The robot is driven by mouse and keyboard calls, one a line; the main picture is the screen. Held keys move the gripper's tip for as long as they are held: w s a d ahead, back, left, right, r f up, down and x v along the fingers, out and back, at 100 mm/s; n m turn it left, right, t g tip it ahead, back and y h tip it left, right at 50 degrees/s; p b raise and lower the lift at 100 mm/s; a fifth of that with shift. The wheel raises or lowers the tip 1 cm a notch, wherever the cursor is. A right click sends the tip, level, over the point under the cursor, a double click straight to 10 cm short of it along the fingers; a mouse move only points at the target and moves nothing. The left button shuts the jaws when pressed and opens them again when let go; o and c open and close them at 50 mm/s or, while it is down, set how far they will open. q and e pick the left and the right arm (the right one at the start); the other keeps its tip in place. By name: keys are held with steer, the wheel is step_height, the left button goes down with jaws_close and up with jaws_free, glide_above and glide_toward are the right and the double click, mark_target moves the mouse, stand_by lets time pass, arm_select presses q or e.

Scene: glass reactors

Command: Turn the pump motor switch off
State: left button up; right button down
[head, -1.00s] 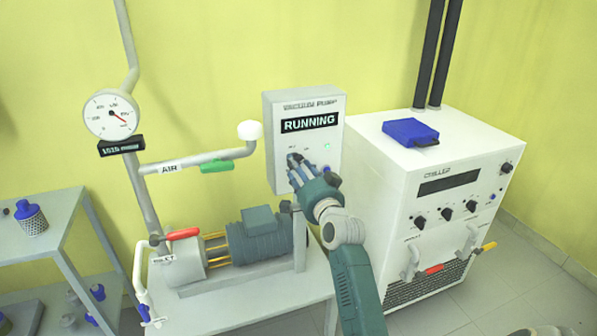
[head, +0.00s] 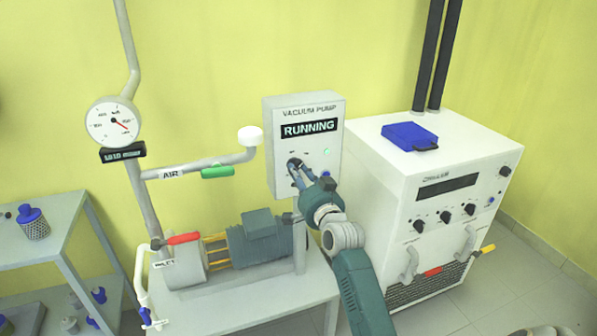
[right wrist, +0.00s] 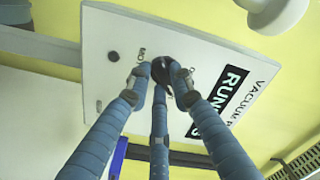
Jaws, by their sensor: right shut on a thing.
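The black motor switch knob shows in the right wrist view (right wrist: 164,70), on the white panel. My right gripper (head: 296,170) is at the lower part of the box. In the right wrist view the fingers of my right gripper (right wrist: 161,76) are closed around the knob. My left gripper is not in view.
A pump motor (head: 258,240) sits on a bench below the box. A white air pipe (head: 200,166) with a green handle and a pressure gauge (head: 114,123) is at left. A white chiller (head: 385,190) stands close on the right with a blue case (head: 409,137) on top.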

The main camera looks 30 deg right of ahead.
steer(key=n+p, duration=0.1)
steer(key=n, duration=0.2)
steer(key=n+p, duration=0.1)
steer(key=n, duration=0.2)
steer(key=n+p, duration=0.2)
steer(key=shift+d+n, duration=0.25)
steer(key=shift+n, duration=0.45)
steer(key=c, duration=1.5)
jaws_free()
steer(key=v, duration=1.2)
steer(key=shift+r, duration=0.1)
